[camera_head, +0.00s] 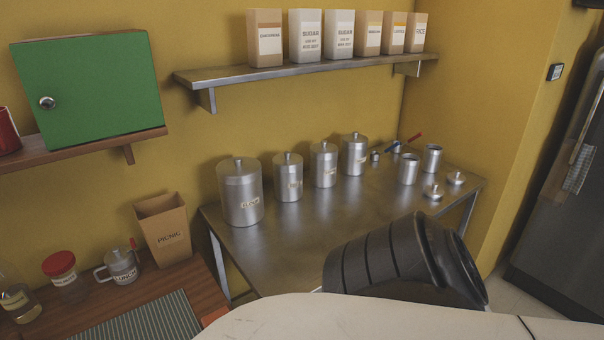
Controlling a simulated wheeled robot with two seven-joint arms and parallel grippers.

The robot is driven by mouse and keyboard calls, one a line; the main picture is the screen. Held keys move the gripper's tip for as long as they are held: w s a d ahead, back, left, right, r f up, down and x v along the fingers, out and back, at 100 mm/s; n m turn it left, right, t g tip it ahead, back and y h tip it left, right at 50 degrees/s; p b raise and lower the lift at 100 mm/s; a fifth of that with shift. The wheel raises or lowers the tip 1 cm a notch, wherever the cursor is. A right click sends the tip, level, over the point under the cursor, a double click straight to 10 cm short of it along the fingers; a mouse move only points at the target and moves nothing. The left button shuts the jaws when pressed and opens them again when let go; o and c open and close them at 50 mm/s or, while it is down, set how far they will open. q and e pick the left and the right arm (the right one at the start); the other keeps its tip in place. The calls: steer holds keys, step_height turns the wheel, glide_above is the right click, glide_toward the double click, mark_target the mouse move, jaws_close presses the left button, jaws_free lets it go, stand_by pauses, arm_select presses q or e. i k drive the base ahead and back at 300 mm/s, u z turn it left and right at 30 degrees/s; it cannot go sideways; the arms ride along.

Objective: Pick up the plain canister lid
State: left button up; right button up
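Two loose steel lids with knobs lie on the right end of the steel table: a nearer lid (433,191) and a farther lid (455,178). Behind them stand two canisters without lids and with no label that I can make out, a left one (408,169) and a right one (432,158). A small steel piece (375,156) lies farther back; I cannot tell whether it is a lid. I cannot tell from markings which lid is the plain one. Neither of my grippers is in view; a dark ribbed part of my arm covers the table's front right area.
Several lidded, labelled canisters (240,192) stand in a row along the wall on the steel table (300,238). A red-handled tool (413,138) lies at the back. A shelf (310,70) with boxes hangs above. The table's middle is clear.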

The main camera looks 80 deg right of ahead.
mark_target(433, 191)
steer(key=z, duration=3.7)
steer(key=i, duration=0.25)
steer(key=z, duration=0.05)
